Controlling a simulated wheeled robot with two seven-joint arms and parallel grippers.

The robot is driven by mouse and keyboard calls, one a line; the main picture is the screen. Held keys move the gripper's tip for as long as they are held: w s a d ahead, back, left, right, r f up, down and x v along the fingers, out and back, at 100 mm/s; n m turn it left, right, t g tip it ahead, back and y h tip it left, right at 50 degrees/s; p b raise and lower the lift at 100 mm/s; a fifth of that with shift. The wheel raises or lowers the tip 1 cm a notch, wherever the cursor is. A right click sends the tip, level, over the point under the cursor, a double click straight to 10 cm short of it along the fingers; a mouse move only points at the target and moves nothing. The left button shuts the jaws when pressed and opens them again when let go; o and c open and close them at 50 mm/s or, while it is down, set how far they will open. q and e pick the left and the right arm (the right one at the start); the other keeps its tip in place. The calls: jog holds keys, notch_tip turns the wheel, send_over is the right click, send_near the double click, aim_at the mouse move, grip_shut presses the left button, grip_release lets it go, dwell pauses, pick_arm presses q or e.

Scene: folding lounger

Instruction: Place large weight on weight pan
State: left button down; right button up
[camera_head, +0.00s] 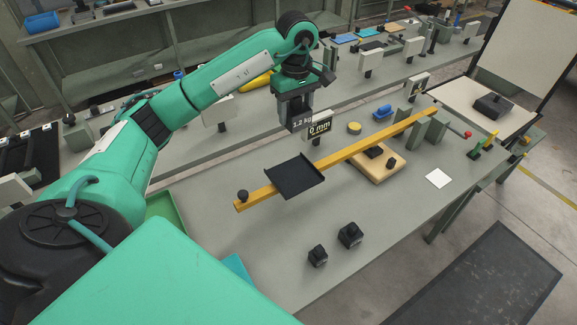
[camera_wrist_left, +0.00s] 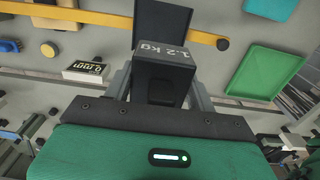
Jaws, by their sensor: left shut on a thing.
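My left gripper (camera_head: 296,110) is shut on the large weight (camera_head: 302,123), a dark block marked 1.2 kg, and holds it in the air. The weight also shows between the fingers in the left wrist view (camera_wrist_left: 163,68). The weight pan (camera_head: 294,177) is a black, square, shallow tray on the near end of a yellow beam (camera_head: 349,153). In the head view the weight appears above and behind the pan. In the left wrist view the pan (camera_wrist_left: 162,22) is empty where visible, and the weight covers its lower edge. My right gripper is not in view.
Two small black weights (camera_head: 350,235) (camera_head: 317,256) stand on the grey table in front of the pan. A display sign (camera_head: 320,127) reading 0 mm stands behind the beam. A wooden block (camera_head: 379,163) lies under the beam. A green tray (camera_head: 166,213) sits at left.

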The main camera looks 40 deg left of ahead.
pick_arm(q)
jog(key=shift+w+f+p, duration=0.1)
jog(key=shift+f+p, duration=2.75)
jog(key=shift+f, duration=5.3)
notch_tip(320, 180, down, 3)
jog(key=shift+p, duration=0.6)
jog(key=shift+f, duration=0.25)
